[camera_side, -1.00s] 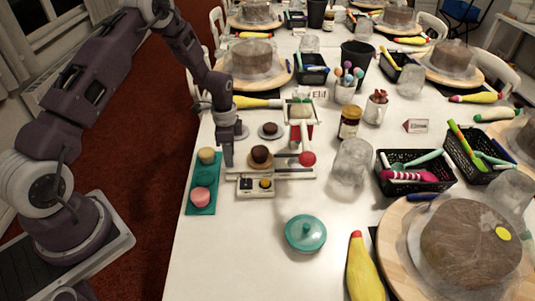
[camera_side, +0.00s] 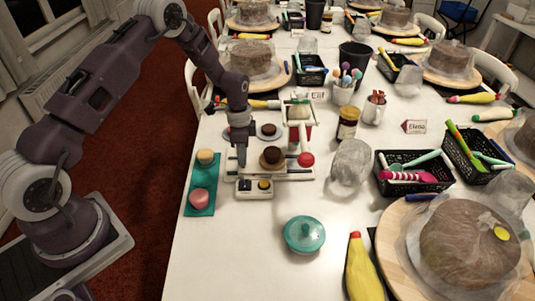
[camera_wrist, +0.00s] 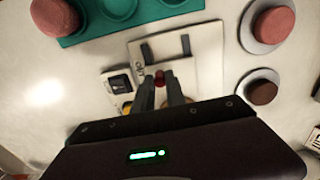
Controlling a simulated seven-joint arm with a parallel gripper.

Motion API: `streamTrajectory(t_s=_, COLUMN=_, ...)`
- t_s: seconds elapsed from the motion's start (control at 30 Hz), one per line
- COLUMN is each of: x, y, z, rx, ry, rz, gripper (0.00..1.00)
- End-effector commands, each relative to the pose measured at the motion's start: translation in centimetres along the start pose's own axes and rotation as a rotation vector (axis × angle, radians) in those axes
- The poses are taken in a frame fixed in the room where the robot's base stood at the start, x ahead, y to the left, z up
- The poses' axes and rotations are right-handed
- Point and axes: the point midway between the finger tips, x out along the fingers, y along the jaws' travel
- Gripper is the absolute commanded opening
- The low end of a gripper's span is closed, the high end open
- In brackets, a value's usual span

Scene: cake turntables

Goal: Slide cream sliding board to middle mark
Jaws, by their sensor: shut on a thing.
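The cream sliding board (camera_side: 297,174) lies low on the white table in the side view, with a brown-topped cake (camera_side: 271,157) standing on it. Its pale plate with a dark-edged slot also shows in the wrist view (camera_wrist: 205,65). My gripper (camera_side: 241,164) points down at the board's left end. In the wrist view my gripper (camera_wrist: 159,80) is shut on a small dark red knob (camera_wrist: 158,77) at the board. The fingers partly cover the knob and the cake is mostly hidden there. I cannot make out the middle mark.
A small control box (camera_side: 255,188) sits at the board's front. A teal tray (camera_side: 188,198) with round pieces lies to the left. A red-balled lever (camera_side: 306,159) stands at the right. Two saucers lie behind. A teal lidded dish (camera_side: 305,234) stands in front.

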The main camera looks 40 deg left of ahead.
Motion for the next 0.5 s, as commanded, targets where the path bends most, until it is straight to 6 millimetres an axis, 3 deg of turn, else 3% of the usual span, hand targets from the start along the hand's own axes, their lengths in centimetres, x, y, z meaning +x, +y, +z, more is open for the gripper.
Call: streamTrajectory(t_s=0.5, x=-0.1, y=-0.3, z=-4.2, rx=0.000, ry=0.005, rz=-0.010, gripper=0.00)
